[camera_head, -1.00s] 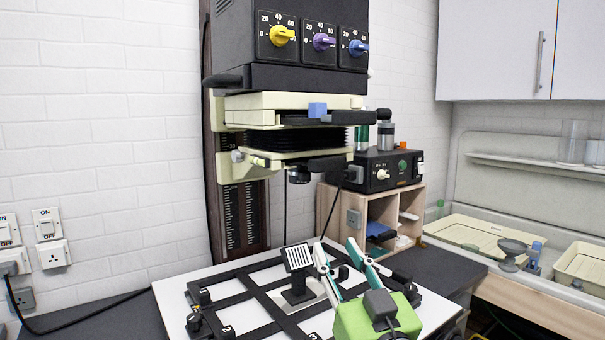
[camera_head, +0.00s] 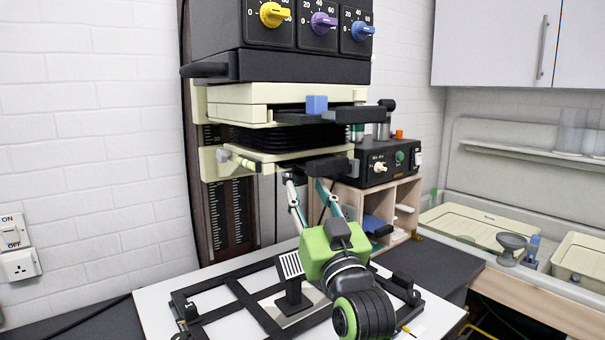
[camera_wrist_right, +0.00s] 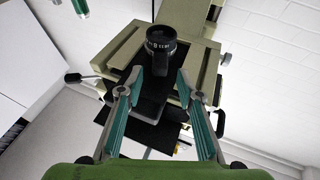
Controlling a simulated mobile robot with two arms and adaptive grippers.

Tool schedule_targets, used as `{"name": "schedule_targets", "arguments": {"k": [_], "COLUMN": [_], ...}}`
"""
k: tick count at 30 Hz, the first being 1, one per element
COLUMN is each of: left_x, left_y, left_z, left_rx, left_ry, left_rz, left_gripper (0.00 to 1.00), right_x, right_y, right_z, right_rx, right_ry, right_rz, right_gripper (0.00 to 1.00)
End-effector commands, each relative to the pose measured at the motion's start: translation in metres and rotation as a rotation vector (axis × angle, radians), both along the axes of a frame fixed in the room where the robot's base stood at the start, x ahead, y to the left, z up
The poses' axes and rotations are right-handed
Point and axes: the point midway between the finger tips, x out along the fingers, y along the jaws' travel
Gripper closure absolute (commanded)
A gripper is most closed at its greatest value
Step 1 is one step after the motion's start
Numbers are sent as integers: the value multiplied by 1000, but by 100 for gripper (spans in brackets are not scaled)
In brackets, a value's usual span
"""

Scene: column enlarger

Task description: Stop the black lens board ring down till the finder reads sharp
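The black lens ring (camera_wrist_right: 160,40) with white numbers shows in the right wrist view, under the pale lens stage of the enlarger. A small black tab hangs down from it. My right gripper (camera_wrist_right: 160,82) is open, with one teal-and-grey finger on each side and the fingertips just short of the ring; nothing is between them. In the head view my right gripper (camera_head: 306,182) reaches up to just under the enlarger's lens stage (camera_head: 240,163), and the lens is mostly hidden there. The finder (camera_head: 292,282), a black stand with a striped tilted face, stands on the baseboard. My left gripper is not in view.
A black easel frame (camera_head: 243,296) lies on the white baseboard (camera_head: 152,301) below. The black control box (camera_head: 388,163) stands on a wooden shelf unit to the right. Dark bellows (camera_head: 285,137) and the enlarger column (camera_head: 229,225) are close to the gripper.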

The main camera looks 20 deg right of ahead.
Motion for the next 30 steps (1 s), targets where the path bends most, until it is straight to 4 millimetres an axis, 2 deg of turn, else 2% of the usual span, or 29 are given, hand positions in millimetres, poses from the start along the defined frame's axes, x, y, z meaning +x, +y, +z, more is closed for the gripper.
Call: {"name": "schedule_targets", "arguments": {"k": [1, 7, 18, 19, 22, 23, 30], "left_x": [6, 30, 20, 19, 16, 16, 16], "left_y": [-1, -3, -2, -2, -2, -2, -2], "left_z": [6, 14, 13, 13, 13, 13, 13], "left_rx": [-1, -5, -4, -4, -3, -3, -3], "left_ry": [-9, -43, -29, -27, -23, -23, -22], "left_rz": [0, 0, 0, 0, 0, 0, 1], "left_gripper": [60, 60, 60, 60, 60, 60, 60], "right_x": [8, 30, 36, 36, 35, 35, 36], "right_y": [0, 0, 0, 0, 0, 0, -1], "right_z": [7, 14, 15, 15, 14, 14, 14], "right_rx": [0, 0, 0, 0, 0, 0, -3], "right_ry": [-1, 0, -1, -1, 0, 0, -1], "right_rz": [0, 0, 0, 0, 0, 0, 8], "right_gripper": [67, 67, 67, 69, 95, 100, 100]}}
